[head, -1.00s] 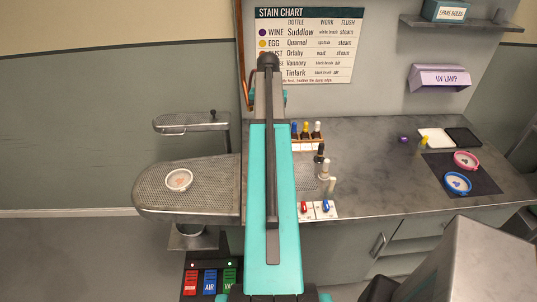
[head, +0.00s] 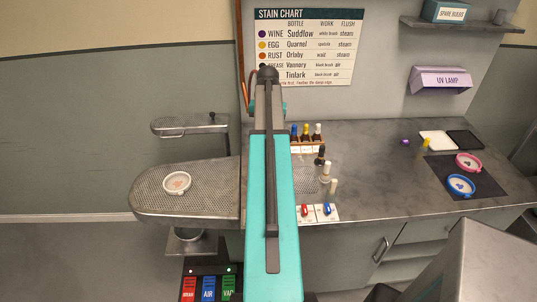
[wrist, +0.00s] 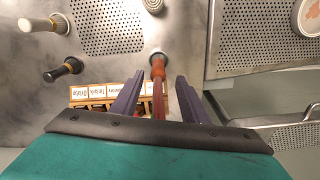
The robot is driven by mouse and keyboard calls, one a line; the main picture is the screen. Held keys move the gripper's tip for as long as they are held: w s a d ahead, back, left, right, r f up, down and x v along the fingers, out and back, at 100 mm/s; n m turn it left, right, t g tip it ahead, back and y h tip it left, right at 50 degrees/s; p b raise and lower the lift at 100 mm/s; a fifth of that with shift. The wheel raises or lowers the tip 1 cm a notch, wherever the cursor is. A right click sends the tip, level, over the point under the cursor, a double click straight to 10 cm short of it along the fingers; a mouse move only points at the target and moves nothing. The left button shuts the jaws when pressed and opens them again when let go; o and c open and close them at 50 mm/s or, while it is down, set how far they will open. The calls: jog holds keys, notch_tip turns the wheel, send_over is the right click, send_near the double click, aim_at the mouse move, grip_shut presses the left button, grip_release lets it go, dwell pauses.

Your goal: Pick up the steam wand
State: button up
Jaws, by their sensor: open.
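A slim red rod with a pale grey collar at its upper end, which looks like the steam wand (wrist: 158,90), stands between the fingers of my gripper (wrist: 155,88) in the wrist view. My gripper is open, with one dark finger on each side of the rod. The right finger is near it; I cannot tell whether either finger touches. The rod's lower part is hidden by my gripper's body. In the head view my own arm covers the gripper and the rod.
A perforated board (head: 185,195) with a white dish (head: 177,182) lies left of the counter. Red and blue switches (head: 316,211) sit at the counter's front.

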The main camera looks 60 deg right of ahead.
jog(key=shift+s+f+b, duration=0.2)
jog(key=shift+f+b, duration=1.35)
jog(key=shift+f, duration=0.85)
grip_shut()
jog(key=shift+r, duration=0.15)
jog(key=shift+r+p, duration=1.45)
jog(key=shift+r, duration=0.35)
jog(key=s+a+r+p, duration=0.1)
jog(key=s+a+p, duration=0.1)
jog(key=a, duration=1.4)
jog(key=shift+p, duration=0.7)
jog(key=shift+r, duration=0.1)
jog(key=shift+r, duration=0.2)
